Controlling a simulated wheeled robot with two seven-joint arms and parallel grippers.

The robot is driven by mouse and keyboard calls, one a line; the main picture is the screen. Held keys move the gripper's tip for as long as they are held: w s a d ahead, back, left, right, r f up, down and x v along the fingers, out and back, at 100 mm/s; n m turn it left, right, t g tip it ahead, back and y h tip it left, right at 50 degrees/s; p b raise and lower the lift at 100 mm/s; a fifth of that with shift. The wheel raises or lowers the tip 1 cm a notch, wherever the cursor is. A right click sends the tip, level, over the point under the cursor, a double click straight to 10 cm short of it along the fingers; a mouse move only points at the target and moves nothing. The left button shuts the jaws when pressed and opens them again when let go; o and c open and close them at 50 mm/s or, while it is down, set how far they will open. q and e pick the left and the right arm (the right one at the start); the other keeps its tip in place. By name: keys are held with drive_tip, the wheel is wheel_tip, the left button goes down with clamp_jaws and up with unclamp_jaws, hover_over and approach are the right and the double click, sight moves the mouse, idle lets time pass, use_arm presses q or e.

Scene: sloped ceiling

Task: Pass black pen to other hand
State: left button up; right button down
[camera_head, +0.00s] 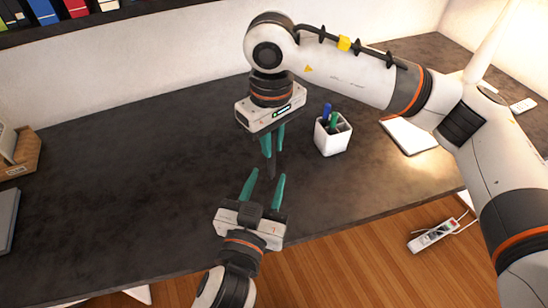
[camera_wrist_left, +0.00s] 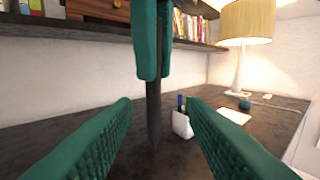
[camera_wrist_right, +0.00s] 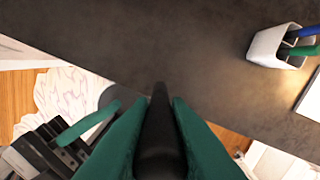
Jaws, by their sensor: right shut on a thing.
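The black pen (camera_head: 272,166) points down from my right gripper (camera_head: 273,143), which is shut on its upper part above the dark desk. In the left wrist view the pen (camera_wrist_left: 153,115) hangs upright between the green fingers of my left gripper (camera_wrist_left: 160,118), farther out than their tips. My left gripper (camera_head: 263,178) is open and empty, below the pen in the head view. In the right wrist view the pen (camera_wrist_right: 158,130) is clasped between the right fingers.
A white pen cup (camera_head: 332,136) with a blue and a green pen stands right of the right gripper. A white pad (camera_head: 408,135) lies farther right. A wooden box (camera_head: 20,155) is at the far left. The desk's left middle is clear.

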sight(274, 161)
use_arm(q)
drive_tip(key=x, duration=0.8)
drive_tip(key=shift+w+d+f, duration=0.1)
drive_tip(key=shift+w, duration=0.15)
drive_tip(key=shift+s, duration=0.1)
clamp_jaws()
use_arm(e)
drive_tip(key=c, duration=1.3)
unclamp_jaws()
